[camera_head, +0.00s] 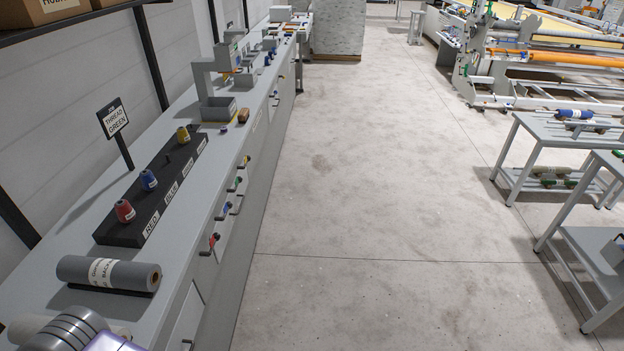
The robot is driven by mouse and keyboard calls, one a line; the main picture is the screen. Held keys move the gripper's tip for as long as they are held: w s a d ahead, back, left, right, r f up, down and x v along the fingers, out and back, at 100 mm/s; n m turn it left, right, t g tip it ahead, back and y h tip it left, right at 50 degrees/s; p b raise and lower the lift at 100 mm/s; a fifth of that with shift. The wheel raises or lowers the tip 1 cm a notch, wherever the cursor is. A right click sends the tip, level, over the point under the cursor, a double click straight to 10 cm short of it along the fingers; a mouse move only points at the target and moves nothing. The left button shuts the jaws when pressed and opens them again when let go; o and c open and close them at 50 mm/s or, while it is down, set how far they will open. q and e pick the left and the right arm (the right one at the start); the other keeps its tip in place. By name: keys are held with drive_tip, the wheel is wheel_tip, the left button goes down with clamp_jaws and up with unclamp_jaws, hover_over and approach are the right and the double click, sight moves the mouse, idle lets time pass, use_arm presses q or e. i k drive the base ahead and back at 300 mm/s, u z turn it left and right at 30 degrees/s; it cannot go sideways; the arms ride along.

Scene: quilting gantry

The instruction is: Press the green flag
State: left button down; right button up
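A row of small coloured flags sticks out from the front face of the long grey counter (188,215) on the left. The green flag (238,184) is small and lies between the blue flag (225,208) and the yellow flag (245,160). The red flag (211,241) is nearest to me. Nothing touches the green flag. A grey ribbed part with a purple-white piece shows at the bottom left edge and may be mine. No gripper fingers show, so neither gripper can be placed relative to the flag.
A black rack (119,232) on the counter holds red, blue and yellow thread cones, with one bare peg. A sign (113,118) reads "THREAD GREEN". A grey roll (105,273) lies near me. Metal tables (560,130) stand right. The floor (360,210) between is clear.

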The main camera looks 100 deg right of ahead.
sight(239, 179)
drive_tip(key=z, duration=2.7)
drive_tip(key=k, duration=0.55)
drive_tip(key=z, duration=0.8)
drive_tip(key=i, duration=1.8)
drive_tip(key=u, duration=0.9)
drive_tip(key=i, duration=0.95)
drive_tip(key=u, duration=1)
